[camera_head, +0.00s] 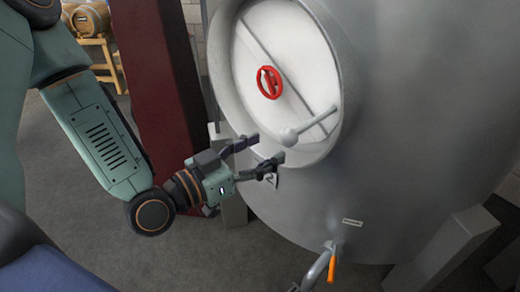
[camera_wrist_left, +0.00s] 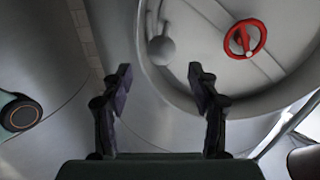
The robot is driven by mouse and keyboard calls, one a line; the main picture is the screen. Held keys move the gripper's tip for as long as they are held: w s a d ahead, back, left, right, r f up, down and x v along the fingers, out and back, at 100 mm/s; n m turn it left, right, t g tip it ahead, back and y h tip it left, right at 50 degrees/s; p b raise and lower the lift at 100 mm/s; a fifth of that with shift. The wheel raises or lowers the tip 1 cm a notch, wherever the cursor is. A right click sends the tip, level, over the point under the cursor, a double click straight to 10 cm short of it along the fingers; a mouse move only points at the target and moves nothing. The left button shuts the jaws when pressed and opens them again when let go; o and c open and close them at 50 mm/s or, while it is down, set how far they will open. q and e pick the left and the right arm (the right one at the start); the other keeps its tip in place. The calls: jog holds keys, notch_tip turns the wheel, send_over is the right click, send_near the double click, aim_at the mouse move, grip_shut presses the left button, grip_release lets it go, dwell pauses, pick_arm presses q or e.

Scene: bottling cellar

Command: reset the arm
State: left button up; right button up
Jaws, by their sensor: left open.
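My left arm (camera_head: 105,140) comes in from the left in the head view. Its gripper (camera_head: 268,153) is open with nothing between the fingers. It is in front of the lower left edge of a round white hatch (camera_head: 290,60) on a large steel tank. In the left wrist view the two dark fingers (camera_wrist_left: 158,88) are spread apart, with the hatch behind them. A red handwheel (camera_head: 269,82) sits on the hatch, and it also shows in the left wrist view (camera_wrist_left: 245,38). My right gripper is not in view.
The steel tank (camera_head: 430,110) fills the right side. A grey ball-ended handle (camera_head: 289,136) juts from the hatch near my fingers. An orange-handled valve (camera_head: 333,272) is low on the tank. A dark red post (camera_head: 158,80) stands behind my arm. Barrels (camera_head: 88,18) are at the back left.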

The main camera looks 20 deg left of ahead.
pick_arm(q)
jog(key=shift+a, duration=0.1)
jog(key=s+a+f+n+g+y, duration=0.1)
jog(key=s+f+n+g+y, duration=0.25)
jog(key=f, duration=0.55)
jog(key=s+a+f+n+g+y, duration=0.25)
jog(key=f+g, duration=0.25)
jog(key=f, duration=0.5)
jog(key=s+f+g+y, duration=0.1)
jog(key=s+f+g, duration=0.2)
jog(key=s, duration=0.7)
jog(key=s+f+g+y, duration=0.1)
jog(key=s+f+g, duration=0.3)
jog(key=s+f, duration=0.4)
jog(key=shift+s+a+f, duration=0.15)
jog(key=shift+s+a, duration=0.3)
jog(key=shift+s, duration=0.65)
